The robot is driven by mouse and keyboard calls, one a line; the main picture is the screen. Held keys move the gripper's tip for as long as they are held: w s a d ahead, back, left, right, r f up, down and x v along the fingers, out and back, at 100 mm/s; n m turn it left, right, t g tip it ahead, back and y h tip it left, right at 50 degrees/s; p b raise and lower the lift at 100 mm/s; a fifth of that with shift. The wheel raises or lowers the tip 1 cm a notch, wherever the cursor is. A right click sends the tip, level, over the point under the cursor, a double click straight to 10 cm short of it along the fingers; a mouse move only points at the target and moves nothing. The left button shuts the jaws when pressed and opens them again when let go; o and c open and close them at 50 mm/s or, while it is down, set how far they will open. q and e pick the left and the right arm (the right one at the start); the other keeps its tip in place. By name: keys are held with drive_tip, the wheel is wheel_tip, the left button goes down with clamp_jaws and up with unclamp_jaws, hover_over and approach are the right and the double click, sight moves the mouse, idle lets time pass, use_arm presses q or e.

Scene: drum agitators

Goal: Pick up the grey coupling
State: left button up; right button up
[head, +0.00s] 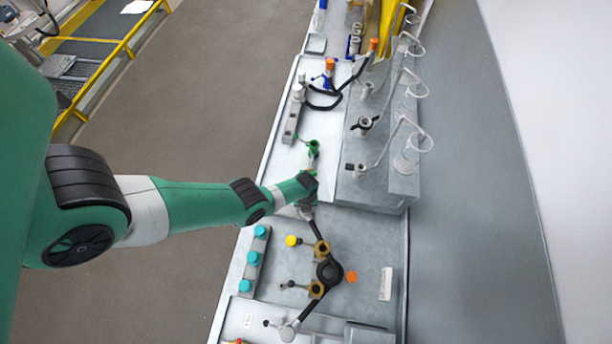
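My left arm comes in from the left, and its wrist is over the bench. The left gripper (307,206) is small and partly hidden by the wrist; I cannot tell whether its fingers are open or shut. Grey metal shows right at it, at the upper end of a black bar (317,230); I cannot tell whether this is the grey coupling or part of the gripper. A similar grey rounded fitting (288,333) sits at the bar's lower end. Which grey piece is the coupling is not clear. My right gripper is not in view.
Brass-coloured clamps and a black ring (329,271) lie along the bar. Turquoise-capped containers (254,258) stand left, with a yellow cap (292,240) and orange disc (351,277) nearby. A raised grey block (375,185) with fittings and wire loops stands upper right. A green fitting (313,147) is above the wrist.

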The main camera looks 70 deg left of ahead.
use_arm(q)
clamp_jaws()
drive_tip(key=shift+r, duration=0.15)
